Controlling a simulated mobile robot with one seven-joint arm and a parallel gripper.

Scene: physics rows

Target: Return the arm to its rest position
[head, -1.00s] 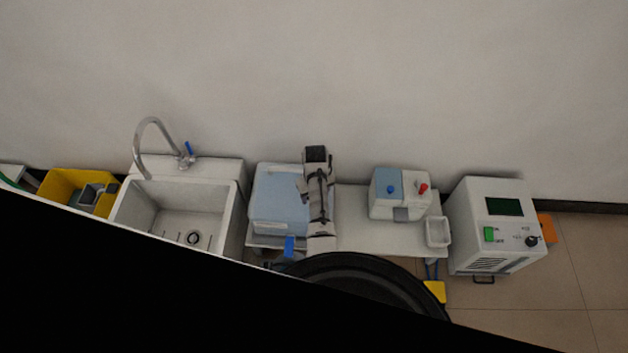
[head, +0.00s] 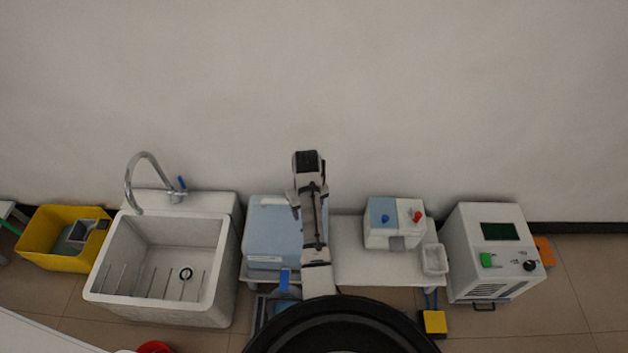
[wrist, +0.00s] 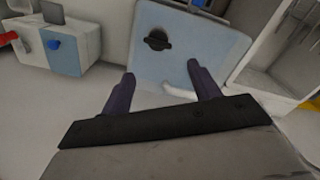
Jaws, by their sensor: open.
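My arm (head: 314,220) rises from the bottom middle of the head view and passes in front of the light blue box. Its fingertips cannot be made out there. In the wrist view my gripper (wrist: 160,82) is open, with two dark fingers apart and nothing between them. Beyond the fingers is the light blue box (wrist: 185,60), with a dark knob on its face.
A sink (head: 155,265) with a curved tap stands left. A yellow bin (head: 45,240) is farther left. A white table (head: 375,265) holds a blue and white dispenser box (head: 393,238) and a small tray (head: 434,259). A white machine (head: 493,265) stands right.

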